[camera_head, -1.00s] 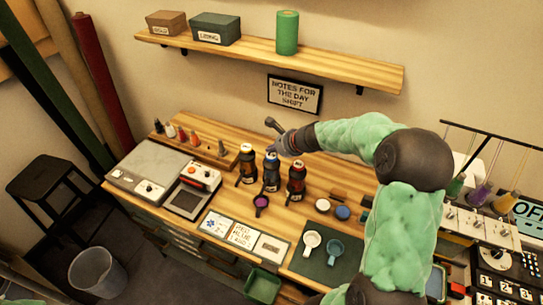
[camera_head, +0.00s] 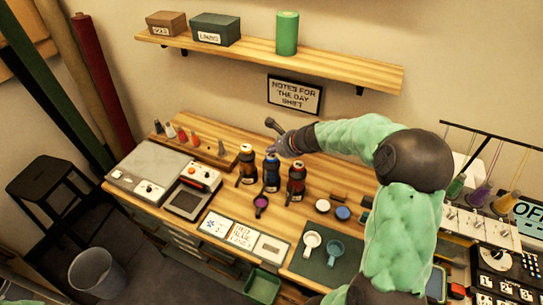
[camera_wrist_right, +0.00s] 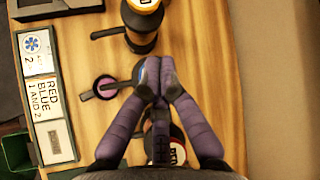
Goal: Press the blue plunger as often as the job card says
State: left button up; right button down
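Three pump bottles stand in a row on the wooden table: one with a yellowish top (camera_head: 246,168), the blue bottle (camera_head: 271,178) in the middle, and a red one (camera_head: 296,183). My right gripper (camera_head: 274,153) is at the top of the blue bottle. In the right wrist view its fingertips (camera_wrist_right: 157,80) are together over the blue plunger and mostly hide it; exact contact is hard to tell.
My right arm covers the table's right part.

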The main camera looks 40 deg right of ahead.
aim_at(273, 157)
jog(key=shift+f, duration=0.15)
jog(key=shift+f+b, duration=0.25)
jog(key=shift+b, duration=0.1)
jog(key=shift+f+b, duration=0.75)
jog(key=shift+f, duration=0.15)
dwell(0.9)
jog(key=shift+r, duration=0.2)
jog(key=shift+r+p, duration=1.05)
jog(key=shift+p, duration=0.05)
jog(key=shift+r, duration=0.1)
jog(key=shift+r+p, duration=2.3)
jog(key=shift+r, duration=0.15)
